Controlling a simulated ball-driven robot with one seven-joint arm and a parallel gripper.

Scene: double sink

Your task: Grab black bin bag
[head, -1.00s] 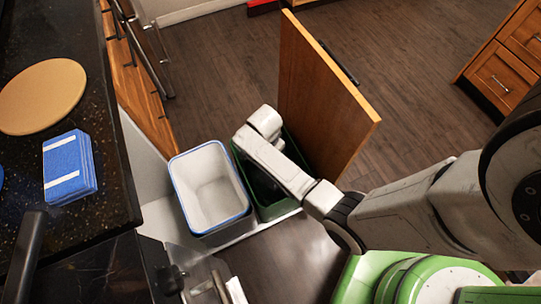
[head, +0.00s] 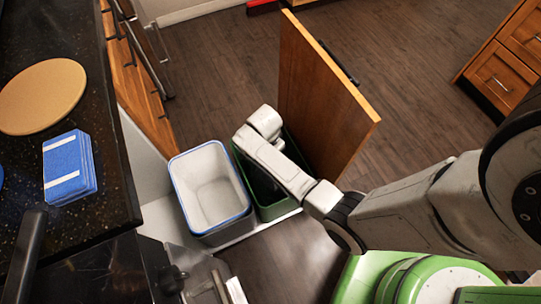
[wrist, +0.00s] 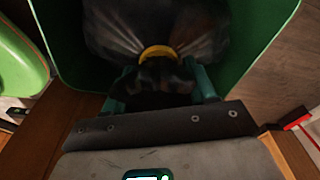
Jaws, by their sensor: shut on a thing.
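The black bin bag (wrist: 115,30) sits inside a green bin (wrist: 255,50), its top gathered under a yellow tie (wrist: 158,52). In the wrist view my gripper (wrist: 158,85) has a teal finger on each side of the bag's gathered dark top and is shut on it. In the head view the green bin (head: 279,210) stands in the pulled-out drawer. My arm reaches down into it, hiding my fingers and most of the bag.
An empty white bin (head: 210,188) with a blue rim stands just left of the green one. The wooden drawer front (head: 320,105) rises close on the far right side. The dark counter (head: 100,225) edges the left. Open floor (head: 215,60) lies beyond.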

